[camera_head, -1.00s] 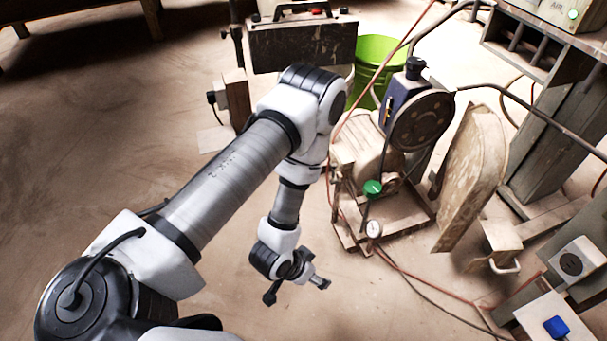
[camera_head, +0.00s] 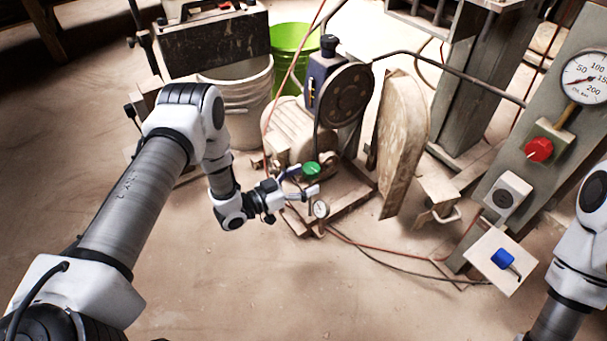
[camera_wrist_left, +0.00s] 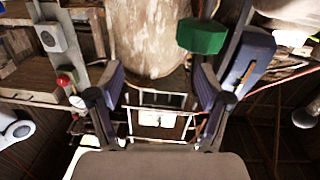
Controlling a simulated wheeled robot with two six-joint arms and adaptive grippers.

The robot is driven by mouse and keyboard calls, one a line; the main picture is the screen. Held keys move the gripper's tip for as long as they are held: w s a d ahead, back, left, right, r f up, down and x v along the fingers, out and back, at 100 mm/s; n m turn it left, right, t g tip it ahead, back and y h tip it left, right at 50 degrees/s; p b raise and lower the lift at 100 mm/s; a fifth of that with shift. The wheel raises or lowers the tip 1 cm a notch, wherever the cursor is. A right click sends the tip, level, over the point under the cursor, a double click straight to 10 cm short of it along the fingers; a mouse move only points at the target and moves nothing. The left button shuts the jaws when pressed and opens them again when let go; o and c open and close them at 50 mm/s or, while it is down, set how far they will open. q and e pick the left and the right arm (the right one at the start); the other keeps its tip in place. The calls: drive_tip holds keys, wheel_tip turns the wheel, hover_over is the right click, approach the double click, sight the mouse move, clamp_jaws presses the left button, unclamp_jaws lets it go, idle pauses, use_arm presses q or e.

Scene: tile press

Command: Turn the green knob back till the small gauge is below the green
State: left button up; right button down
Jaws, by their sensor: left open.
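The green knob (camera_head: 312,169) sits low on the pump in the head view. It also shows large in the left wrist view (camera_wrist_left: 203,36), above the right-hand finger and not between the fingers. The small round gauge (camera_head: 320,209) is just below the knob; its face is too small to read. My left gripper (camera_head: 303,181) is open and empty, its fingers spread close to the knob. In the left wrist view the two fingers (camera_wrist_left: 160,78) stand wide apart. Whether a finger touches the knob cannot be told. My right gripper is out of sight.
The pump's dark wheel (camera_head: 347,96) stands behind the knob. A worn guard (camera_head: 403,140) is to the right. Red and black hoses cross the floor. The front floor is clear.

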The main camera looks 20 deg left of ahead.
sight(304, 174)
use_arm(q)
drive_tip(key=shift+t, duration=0.3)
drive_tip(key=a+f, duration=0.2)
drive_tip(key=a, duration=0.1)
drive_tip(key=a+f+b, duration=0.1)
drive_tip(key=a, duration=0.1)
drive_tip(key=shift+w, duration=0.25)
drive_tip(key=b+x, duration=0.3)
drive_tip(key=x, duration=0.4)
drive_tip(key=shift+s+d+f, duration=0.1)
drive_tip(key=shift+f, duration=0.05)
drive_tip(key=shift+w+d, duration=0.15)
drive_tip(key=shift+w, duration=0.1)
drive_tip(key=shift+w+r, duration=0.1)
drive_tip(key=shift+r, duration=0.1)
drive_tip(key=c, duration=1.2)
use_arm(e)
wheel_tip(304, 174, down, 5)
